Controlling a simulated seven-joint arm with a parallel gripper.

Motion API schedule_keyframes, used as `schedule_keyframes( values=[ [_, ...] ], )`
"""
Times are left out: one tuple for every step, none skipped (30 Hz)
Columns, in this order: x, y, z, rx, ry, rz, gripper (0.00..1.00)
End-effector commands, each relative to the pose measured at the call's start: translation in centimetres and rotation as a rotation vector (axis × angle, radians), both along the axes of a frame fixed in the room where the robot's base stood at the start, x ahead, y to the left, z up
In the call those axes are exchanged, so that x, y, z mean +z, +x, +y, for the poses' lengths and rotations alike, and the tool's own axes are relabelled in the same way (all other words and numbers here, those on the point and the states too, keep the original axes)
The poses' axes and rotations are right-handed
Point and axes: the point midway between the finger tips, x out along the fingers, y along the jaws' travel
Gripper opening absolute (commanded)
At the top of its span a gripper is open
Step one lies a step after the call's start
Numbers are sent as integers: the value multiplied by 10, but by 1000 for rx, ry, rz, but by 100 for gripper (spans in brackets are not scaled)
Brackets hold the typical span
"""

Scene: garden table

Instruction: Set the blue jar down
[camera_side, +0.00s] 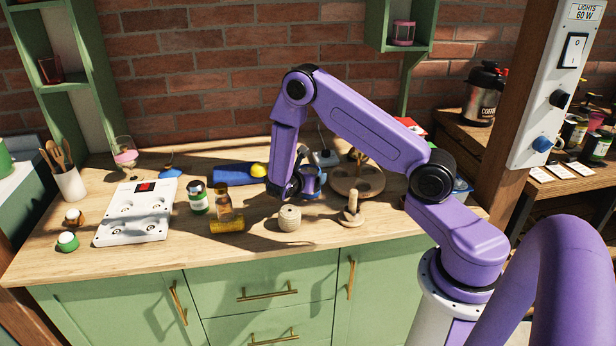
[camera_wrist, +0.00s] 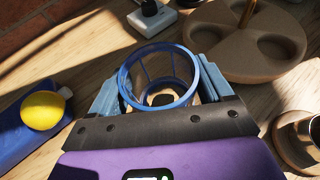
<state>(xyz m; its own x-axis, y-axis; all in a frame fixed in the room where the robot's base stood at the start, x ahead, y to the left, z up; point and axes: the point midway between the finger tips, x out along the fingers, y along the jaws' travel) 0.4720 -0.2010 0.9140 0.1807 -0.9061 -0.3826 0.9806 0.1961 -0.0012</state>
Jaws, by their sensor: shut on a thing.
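The blue jar (camera_wrist: 160,72) is see-through with a blue rim and sits upright between the two fingers in the wrist view. My gripper (camera_wrist: 160,88) is shut on it, with a pale blue finger on each side. In the side view the jar (camera_side: 313,181) shows partly, at the end of my arm, over the middle of the wooden table (camera_side: 150,258). My gripper (camera_side: 304,184) points down there. Its fingers hide part of the jar, and I cannot tell whether the jar's base touches the wood.
A round wooden holder with hollows (camera_side: 343,186) stands close right of the jar. A blue block (camera_side: 230,174) with a yellow ball (camera_side: 258,170) lies to the left. A ribbed beige pot (camera_side: 289,218) and a wooden peg stand (camera_side: 352,212) are in front.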

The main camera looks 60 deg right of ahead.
Motion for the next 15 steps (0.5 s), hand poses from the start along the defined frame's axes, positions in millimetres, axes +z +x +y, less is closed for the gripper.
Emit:
schedule_keyframes(
  values=[
    [-1, 0, 0, 0, -1, -1, 43],
    [-1, 0, 0, 1, -1, -1, 43],
    [-1, 0, 0, 0, -1, -2, 43],
    [-1, 0, 0, 0, -1, -2, 43],
    [-1, 0, 0, 0, -1, -2, 43],
    [-1, 0, 0, 0, -1, -2, 43],
    [-1, 0, 0, 0, -1, -2, 43],
    [-1, 0, 0, 0, -1, -2, 43],
    [-1, 0, 0, 0, -1, -1, 43],
    [-2, 0, 0, 0, -1, -1, 43],
    [-3, 0, 0, 0, -1, -1, 43],
    [-4, 0, 0, 0, -1, -1, 43],
    [-4, 0, 0, 0, 0, -1, 89],
    [-4, 0, 0, 0, 0, -1, 99],
    [-4, 0, 0, 0, 0, -1, 100]
  ],
)
